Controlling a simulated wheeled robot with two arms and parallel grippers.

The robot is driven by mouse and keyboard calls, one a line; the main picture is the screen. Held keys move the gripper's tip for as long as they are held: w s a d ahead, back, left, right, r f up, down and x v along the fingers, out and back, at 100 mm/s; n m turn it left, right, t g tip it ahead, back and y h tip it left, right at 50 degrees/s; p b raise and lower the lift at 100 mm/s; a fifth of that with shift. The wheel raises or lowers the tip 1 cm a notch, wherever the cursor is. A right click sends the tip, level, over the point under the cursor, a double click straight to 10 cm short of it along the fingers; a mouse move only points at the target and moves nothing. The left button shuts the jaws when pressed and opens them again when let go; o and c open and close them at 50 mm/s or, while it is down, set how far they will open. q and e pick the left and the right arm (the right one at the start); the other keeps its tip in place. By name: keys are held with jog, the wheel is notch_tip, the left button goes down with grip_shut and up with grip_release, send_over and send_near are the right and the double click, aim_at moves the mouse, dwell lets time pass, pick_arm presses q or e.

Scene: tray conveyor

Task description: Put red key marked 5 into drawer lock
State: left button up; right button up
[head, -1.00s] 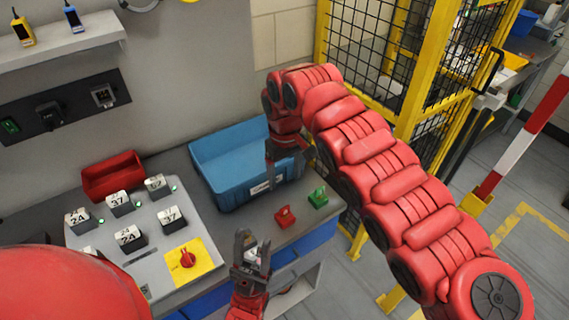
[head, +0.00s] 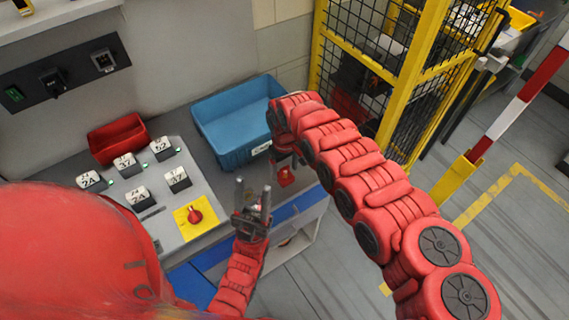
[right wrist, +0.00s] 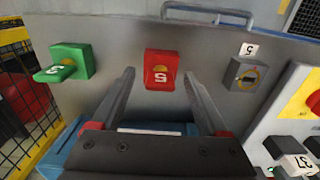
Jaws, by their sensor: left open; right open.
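The red key (right wrist: 160,75), marked 5, lies on the grey bench top in the right wrist view. It also shows in the head view (head: 286,177). My right gripper (right wrist: 160,90) is open, its fingers on either side of the key's near side; I cannot tell whether they touch it. In the head view the right gripper is partly hidden by its own arm. The drawer lock (right wrist: 245,75) has a yellow ring and a tag marked 5 (right wrist: 249,50). My left gripper (head: 254,205) is open and empty near the bench's front edge.
A green key (right wrist: 70,62) lies beside the red one. A blue tub (head: 215,145) and a red bin (head: 117,139) stand at the back. A panel with numbered blocks and a red knob on yellow (head: 195,215) is to the left. A yellow cage (head: 412,75) stands right.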

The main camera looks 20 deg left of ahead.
aim_at(285, 167)
jog(key=shift+c, duration=0.3)
grip_shut()
jog(key=shift+r, duration=0.2)
jog(key=shift+r+p, duration=1.1)
jog(key=shift+r, duration=0.5)
jog(key=shift+r+p, duration=1.15)
jog(key=shift+r, duration=0.9)
